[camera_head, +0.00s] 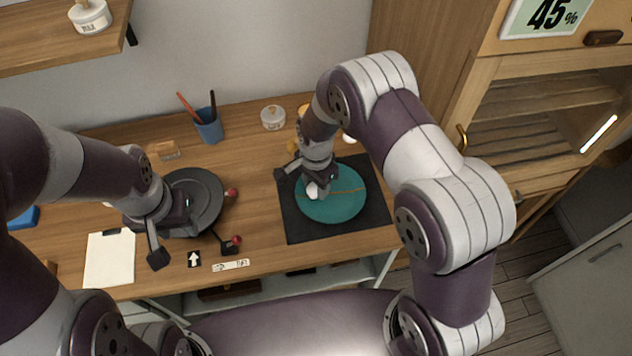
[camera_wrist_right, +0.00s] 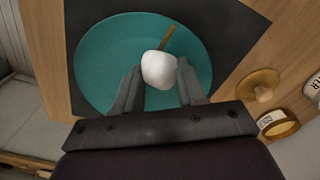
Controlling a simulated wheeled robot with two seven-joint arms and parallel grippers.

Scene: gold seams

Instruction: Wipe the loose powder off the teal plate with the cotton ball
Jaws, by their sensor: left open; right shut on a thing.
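The teal plate (camera_head: 345,205) lies on a dark mat (camera_head: 298,228) on the right part of the wooden table. A gold-brown seam crosses it. My right gripper (camera_head: 314,187) is over the plate, shut on the white cotton ball (camera_head: 318,191). In the right wrist view the cotton ball (camera_wrist_right: 159,69) sits between the fingertips, over the plate (camera_wrist_right: 105,60), and hides part of the seam (camera_wrist_right: 168,37). I cannot tell whether the ball touches the plate. Loose powder is not clearly visible. My left gripper (camera_head: 190,250) is open and empty near the dark round turntable (camera_head: 208,195).
A blue cup with brushes (camera_head: 209,130) and a white lidded jar (camera_head: 272,117) stand at the back. A wooden cabinet (camera_head: 540,100) stands on the right.

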